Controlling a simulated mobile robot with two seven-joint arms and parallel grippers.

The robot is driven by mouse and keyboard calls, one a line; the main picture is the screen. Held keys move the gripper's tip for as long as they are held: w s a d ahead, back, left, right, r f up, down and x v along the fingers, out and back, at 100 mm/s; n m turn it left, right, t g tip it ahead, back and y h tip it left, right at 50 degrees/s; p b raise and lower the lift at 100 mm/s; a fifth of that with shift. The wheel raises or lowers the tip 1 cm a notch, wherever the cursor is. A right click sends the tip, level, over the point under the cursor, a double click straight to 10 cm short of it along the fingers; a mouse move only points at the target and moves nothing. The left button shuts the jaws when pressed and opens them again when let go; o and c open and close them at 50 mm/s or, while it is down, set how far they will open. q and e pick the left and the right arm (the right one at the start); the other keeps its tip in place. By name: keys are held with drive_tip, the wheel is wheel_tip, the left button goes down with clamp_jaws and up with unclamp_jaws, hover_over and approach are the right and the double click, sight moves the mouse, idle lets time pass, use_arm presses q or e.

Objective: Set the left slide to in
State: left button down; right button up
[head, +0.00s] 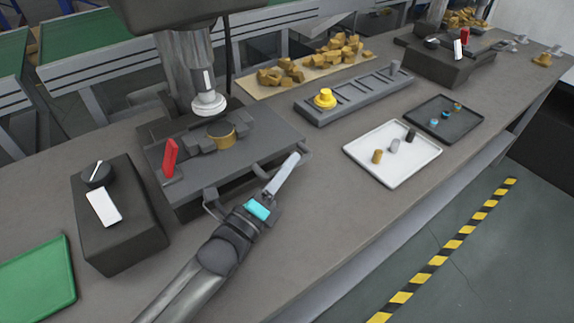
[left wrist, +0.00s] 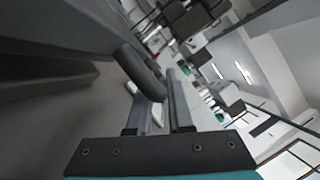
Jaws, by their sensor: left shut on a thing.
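The left slide (head: 240,175) is a dark grey plate under the near press, with a block fixture and a brass-coloured ring (head: 221,136) on it. A bar handle (head: 212,203) runs along its front edge. My left gripper (head: 293,161) reaches up from the lower front to the right part of this handle and is shut on it. In the left wrist view the dark rounded handle (left wrist: 140,72) lies at the fingers (left wrist: 165,90). The fingers and wrist hide part of the handle in the head view. My right gripper is not in view.
A control box (head: 118,225) with a black knob stands left of the slide, and a red lever (head: 170,158) stands on the slide's left. A white tray (head: 392,153), a dark tray (head: 447,121) and a slotted rack (head: 355,95) lie to the right.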

sight(274, 157)
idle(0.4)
use_arm(q)
drive_tip(key=w+a, duration=0.1)
drive_tip(key=w+a+b, duration=0.1)
drive_tip(key=w, duration=0.1)
drive_tip(key=shift+w+a+f, duration=0.1)
drive_tip(key=shift+a, duration=0.15)
drive_tip(key=c, duration=0.8)
unclamp_jaws()
drive_tip(key=shift+c, duration=0.2)
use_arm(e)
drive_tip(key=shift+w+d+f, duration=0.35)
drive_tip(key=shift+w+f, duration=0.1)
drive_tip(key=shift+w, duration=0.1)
use_arm(q)
drive_tip(key=shift+f, duration=0.1)
